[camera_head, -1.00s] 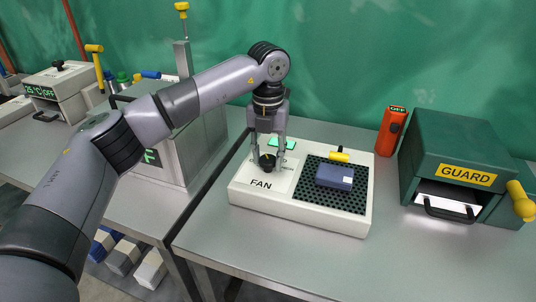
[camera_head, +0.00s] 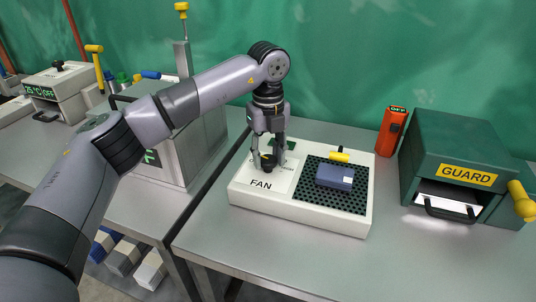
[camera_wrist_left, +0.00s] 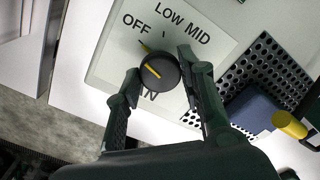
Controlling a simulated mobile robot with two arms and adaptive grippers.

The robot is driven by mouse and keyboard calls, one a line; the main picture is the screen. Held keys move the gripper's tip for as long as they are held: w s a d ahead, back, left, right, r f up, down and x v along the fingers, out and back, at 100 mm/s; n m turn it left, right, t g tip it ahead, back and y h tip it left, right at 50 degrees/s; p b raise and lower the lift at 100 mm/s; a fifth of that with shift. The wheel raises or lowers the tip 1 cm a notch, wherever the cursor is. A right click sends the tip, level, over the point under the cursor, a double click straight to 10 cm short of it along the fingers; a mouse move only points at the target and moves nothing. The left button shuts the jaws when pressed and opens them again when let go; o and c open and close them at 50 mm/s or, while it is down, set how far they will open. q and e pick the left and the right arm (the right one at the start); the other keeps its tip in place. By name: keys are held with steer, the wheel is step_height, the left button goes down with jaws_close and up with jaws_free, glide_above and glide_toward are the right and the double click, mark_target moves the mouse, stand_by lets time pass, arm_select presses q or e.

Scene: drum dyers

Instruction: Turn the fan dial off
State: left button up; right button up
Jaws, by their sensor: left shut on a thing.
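The fan unit (camera_head: 300,213) is a white box on the table with a "FAN" label and a perforated black plate (camera_head: 345,203). Its round black dial (camera_head: 268,163) sits at the box's left part. In the left wrist view the dial (camera_wrist_left: 160,72) has a yellow line, and its panel reads OFF, LOW and MID. The line lies on the OFF side; its exact alignment is hard to tell. My left gripper (camera_head: 269,166) points down with its fingers on either side of the dial, shut on it. My right gripper is not in view.
A blue block (camera_head: 334,177) lies on the perforated plate, with a yellow-handled part (camera_head: 340,156) behind it. An orange device (camera_head: 393,132) and a green GUARD box (camera_head: 450,150) stand to the right. The table front is clear.

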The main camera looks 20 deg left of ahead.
mark_target(268, 159)
arm_select(q)
steer(key=shift+r, duration=0.1)
stand_by(0.4)
steer(key=o, duration=1.1)
steer(key=shift+o, duration=0.2)
step_height(268, 159, up, 12)
